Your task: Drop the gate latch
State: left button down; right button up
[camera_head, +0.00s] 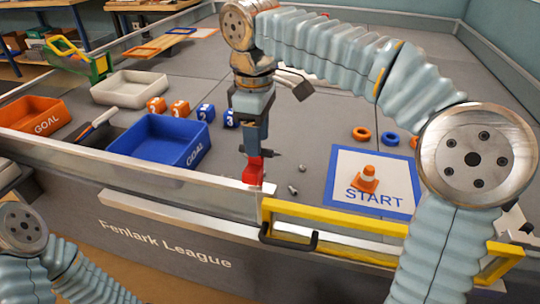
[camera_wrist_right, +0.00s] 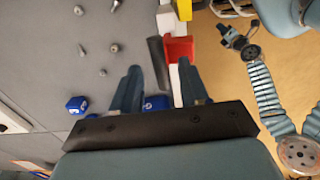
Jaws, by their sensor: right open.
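The red gate latch (camera_head: 253,170) sits on top of the wall at the left end of the yellow-railed gate (camera_head: 335,218). My right gripper (camera_head: 255,150) points down just above the latch. In the right wrist view the latch (camera_wrist_right: 180,48) shows just beyond the open fingertips (camera_wrist_right: 160,68), nearer the right finger.
A black handle (camera_head: 288,236) hangs on the gate. Inside the wall are a blue goal bin (camera_head: 160,140), an orange goal bin (camera_head: 35,115), several numbered cubes (camera_head: 180,109), loose bolts (camera_head: 292,190), and a START mat (camera_head: 345,165) with an orange cone (camera_head: 366,180).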

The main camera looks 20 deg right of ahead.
notch_tip(320, 180, down, 2)
jog(key=shift+f+b, duration=0.2)
jog(key=shift+b, duration=0.3)
grip_shut()
